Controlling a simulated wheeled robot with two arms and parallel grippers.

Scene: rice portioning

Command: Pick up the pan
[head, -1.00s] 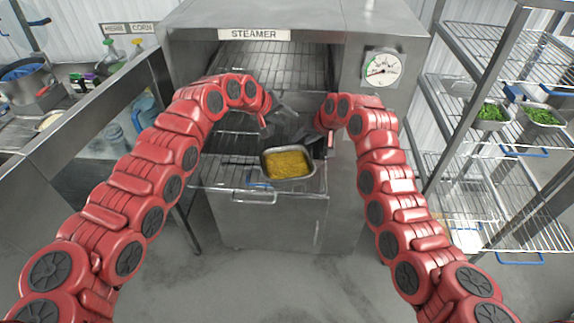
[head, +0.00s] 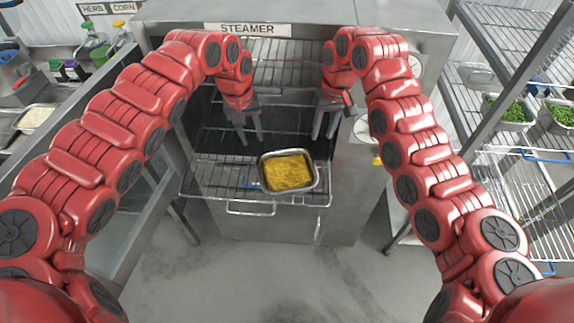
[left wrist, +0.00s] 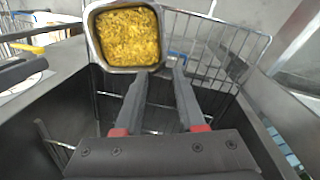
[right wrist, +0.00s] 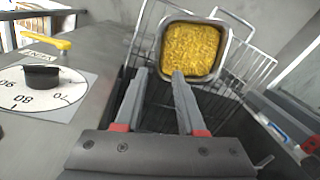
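The pan is a rectangular metal pan (head: 290,191) full of yellow grains. It sits on the front right of the pulled-out wire rack (head: 212,182) of the steamer. My left gripper (head: 252,141) is open and empty, fingers down, behind the pan's left side. My right gripper (head: 323,137) is open and empty, fingers down, behind the pan's right side. Neither appears to touch the pan. The pan also shows beyond the fingertips in the left wrist view (left wrist: 132,69) and the right wrist view (right wrist: 229,52).
The open steamer (head: 190,30) surrounds both grippers, with a wire shelf (head: 280,70) inside. A dial with a black knob (right wrist: 40,76) is on its front. A wire shelving unit (head: 520,200) with pans of greens stands right. A counter is left.

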